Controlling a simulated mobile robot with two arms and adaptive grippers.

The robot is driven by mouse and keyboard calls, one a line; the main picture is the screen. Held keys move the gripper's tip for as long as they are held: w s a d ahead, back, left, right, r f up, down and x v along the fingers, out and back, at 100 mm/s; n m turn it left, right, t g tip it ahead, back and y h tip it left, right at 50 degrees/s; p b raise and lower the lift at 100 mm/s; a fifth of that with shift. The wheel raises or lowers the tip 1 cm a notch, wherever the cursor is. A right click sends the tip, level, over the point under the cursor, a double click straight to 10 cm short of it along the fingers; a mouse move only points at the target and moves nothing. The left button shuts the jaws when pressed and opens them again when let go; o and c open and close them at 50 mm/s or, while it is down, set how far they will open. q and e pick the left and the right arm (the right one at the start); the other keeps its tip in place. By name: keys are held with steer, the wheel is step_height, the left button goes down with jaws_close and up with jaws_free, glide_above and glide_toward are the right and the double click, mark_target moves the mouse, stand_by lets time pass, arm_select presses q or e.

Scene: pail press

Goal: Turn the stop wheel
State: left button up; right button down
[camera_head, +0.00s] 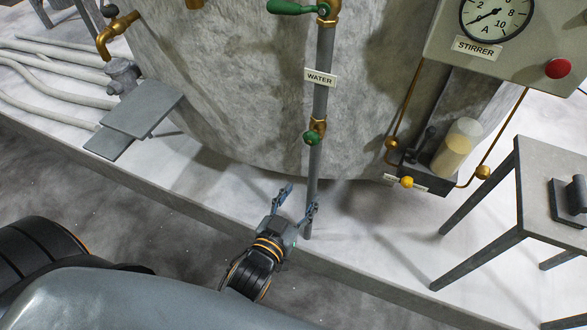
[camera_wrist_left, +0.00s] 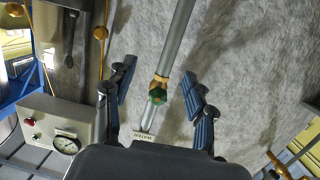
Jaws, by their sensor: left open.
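The small green wheel (camera_head: 311,138), which I take to be the stop wheel, sits on a brass valve on the thin grey vertical pipe (camera_head: 314,180) marked WATER. My left gripper (camera_head: 298,199) is open and empty. In the head view it is below the wheel, with its right finger close to or overlapping the pipe. In the left wrist view the green wheel (camera_wrist_left: 157,96) shows between the two spread fingers (camera_wrist_left: 160,88), apart from both. Whether either finger touches the pipe is hard to tell. My right gripper is not in view.
A large grey vat (camera_head: 230,90) stands behind the pipe. A green lever (camera_head: 295,7) is higher up. A STIRRER panel (camera_head: 510,55) with gauge and red button, yellow knobs and a small table (camera_head: 545,185) are at the right. A grey step (camera_head: 140,112) is at the left.

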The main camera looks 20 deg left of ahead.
arm_select(q)
steer(key=t, duration=0.2)
glide_toward(309, 143)
steer(key=shift+w+d+r+n+y, duration=0.2)
steer(key=shift+w+d+n+y, duration=0.1)
steer(key=shift+w+y, duration=0.1)
steer(key=w+b, duration=0.2)
steer(key=w, duration=0.6)
steer(key=shift+w+d, duration=0.15)
steer(key=shift+w, duration=0.2)
steer(key=shift+c, duration=0.4)
steer(key=shift+f, duration=0.1)
steer(key=c, duration=0.6)
steer(key=m, duration=1.5)
steer(key=shift+m, duration=0.4)
steer(key=m, duration=0.5)
steer(key=shift+m, duration=0.3)
steer(key=m, duration=0.5)
steer(key=o, duration=0.5)
steer(key=shift+s, duration=0.1)
steer(key=o, duration=0.4)
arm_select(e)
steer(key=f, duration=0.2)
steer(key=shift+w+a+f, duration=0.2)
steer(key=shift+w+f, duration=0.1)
